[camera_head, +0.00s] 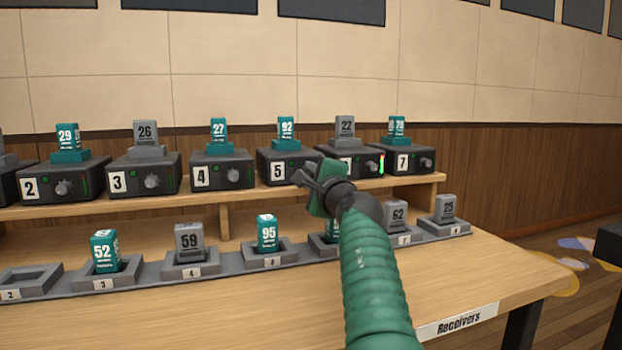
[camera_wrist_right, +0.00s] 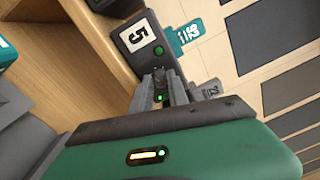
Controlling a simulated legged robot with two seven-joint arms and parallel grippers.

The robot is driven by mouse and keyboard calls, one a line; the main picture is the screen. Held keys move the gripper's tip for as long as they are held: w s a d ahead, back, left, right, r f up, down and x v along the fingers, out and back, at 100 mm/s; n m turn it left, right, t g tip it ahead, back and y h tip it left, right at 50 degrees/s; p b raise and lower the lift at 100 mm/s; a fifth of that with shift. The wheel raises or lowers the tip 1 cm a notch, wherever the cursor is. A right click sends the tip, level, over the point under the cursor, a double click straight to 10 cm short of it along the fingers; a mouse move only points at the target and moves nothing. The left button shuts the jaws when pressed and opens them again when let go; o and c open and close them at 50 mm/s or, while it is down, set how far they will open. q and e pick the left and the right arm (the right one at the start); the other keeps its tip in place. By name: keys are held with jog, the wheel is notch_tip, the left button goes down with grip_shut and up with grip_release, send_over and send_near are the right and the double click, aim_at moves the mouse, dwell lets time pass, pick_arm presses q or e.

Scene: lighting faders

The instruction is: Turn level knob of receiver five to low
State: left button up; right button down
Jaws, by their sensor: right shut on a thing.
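Receiver five (camera_head: 278,167) is a black box with a white "5" label on the wooden shelf. A teal pack marked 92 (camera_head: 286,129) stands on top of it. My right gripper (camera_head: 303,177) is at the front right of receiver five and hides its level knob in the head view. In the right wrist view, receiver five (camera_wrist_right: 130,38) shows its label and a green button. There the right gripper's fingers (camera_wrist_right: 160,82) are shut on the level knob (camera_wrist_right: 159,76), of which little shows between them. My left gripper is not in view.
Receiver four (camera_head: 223,172) stands to the left and receiver seven (camera_head: 405,161) to the right; my arm partly covers the one between. Below, a row of grey docks (camera_head: 190,270) holds several numbered packs. The table front (camera_head: 240,315) is clear.

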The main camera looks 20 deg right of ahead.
jog(key=shift+w+a+f, duration=0.1)
jog(key=shift+f, duration=0.1)
jog(key=c, duration=1.3)
grip_release()
